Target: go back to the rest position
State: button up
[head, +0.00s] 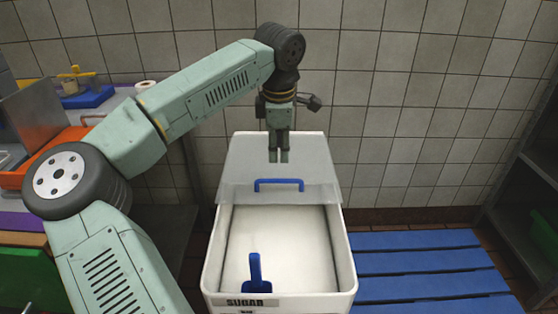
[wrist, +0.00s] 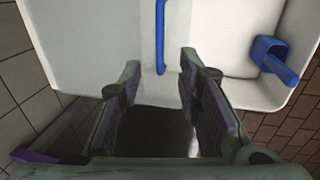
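My gripper (head: 279,160) hangs downward above the back part of the white sugar bin (head: 210,262), over its pale lid (head: 240,160). In the wrist view its two fingers (wrist: 160,62) stand apart with nothing between them. The lid's blue handle (head: 279,184) is in front of and below the fingertips in the head view. It also shows in the wrist view (wrist: 160,35), beyond the fingers. A blue scoop (head: 255,272) lies in the front part of the bin, its handle up, apart from my gripper.
Blue slatted pallets (head: 425,265) lie on the floor at the right. A counter at the left holds an orange tray (head: 45,155) and a blue-and-yellow item (head: 85,95). A tiled wall (head: 400,120) stands behind the bin. A dark shelf (head: 530,190) is at the far right.

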jog(key=shift+s+r, duration=0.15)
jog(key=shift+r, duration=0.6)
jog(key=shift+d, duration=0.1)
